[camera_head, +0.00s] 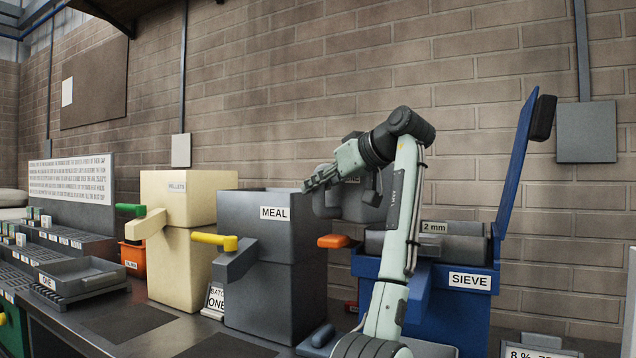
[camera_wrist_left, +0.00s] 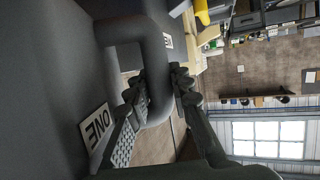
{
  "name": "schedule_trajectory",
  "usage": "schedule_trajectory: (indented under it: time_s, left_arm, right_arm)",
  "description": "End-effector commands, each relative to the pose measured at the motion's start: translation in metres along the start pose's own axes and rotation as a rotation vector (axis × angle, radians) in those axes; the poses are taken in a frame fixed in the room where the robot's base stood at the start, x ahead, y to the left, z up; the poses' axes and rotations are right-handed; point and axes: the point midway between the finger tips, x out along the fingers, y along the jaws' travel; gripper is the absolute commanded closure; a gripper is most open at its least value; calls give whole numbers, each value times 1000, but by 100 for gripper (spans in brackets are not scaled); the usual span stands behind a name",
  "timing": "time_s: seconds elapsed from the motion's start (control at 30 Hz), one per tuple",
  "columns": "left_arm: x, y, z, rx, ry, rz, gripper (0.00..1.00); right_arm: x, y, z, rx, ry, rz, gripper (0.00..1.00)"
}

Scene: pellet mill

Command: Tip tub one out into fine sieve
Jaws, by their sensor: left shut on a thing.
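Tub one is a dark grey tub (camera_head: 345,204) held up between the MEAL bin and the sieve in the head view, partly hidden by my left arm. In the left wrist view its wall (camera_wrist_left: 50,90) fills the left side, with a ONE label (camera_wrist_left: 97,130) and a loop handle. My left gripper (camera_head: 318,180) is shut on this handle; its fingers (camera_wrist_left: 160,88) lie on both sides of it. The sieve (camera_head: 455,305) is a blue box labelled SIEVE with a raised blue lid (camera_head: 518,160). A grey part marked 2 mm (camera_head: 465,247) sits in its top. My right gripper is out of view.
The grey MEAL bin (camera_head: 272,270) and cream PELLETS bin (camera_head: 180,250) stand left of the sieve. An orange handle (camera_head: 333,241) sticks out between MEAL bin and sieve. A grey tray marked ONE (camera_head: 85,270) lies at far left. A brick wall stands close behind.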

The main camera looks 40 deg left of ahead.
Motion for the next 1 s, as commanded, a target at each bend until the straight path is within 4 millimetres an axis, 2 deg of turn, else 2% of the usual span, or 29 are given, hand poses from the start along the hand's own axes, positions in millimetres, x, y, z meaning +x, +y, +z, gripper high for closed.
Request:
schedule_trajectory:
  time_s: [0.17,0.63,1.0]
  left_arm:
    - [-1,0,-3,-2,3,1,100]
    - [-18,1,-43,-2,3,1,100]
    - [-20,1,-48,-1,3,0,100]
  right_arm:
    - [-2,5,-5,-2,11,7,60]
    - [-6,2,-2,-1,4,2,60]
    - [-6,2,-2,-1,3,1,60]
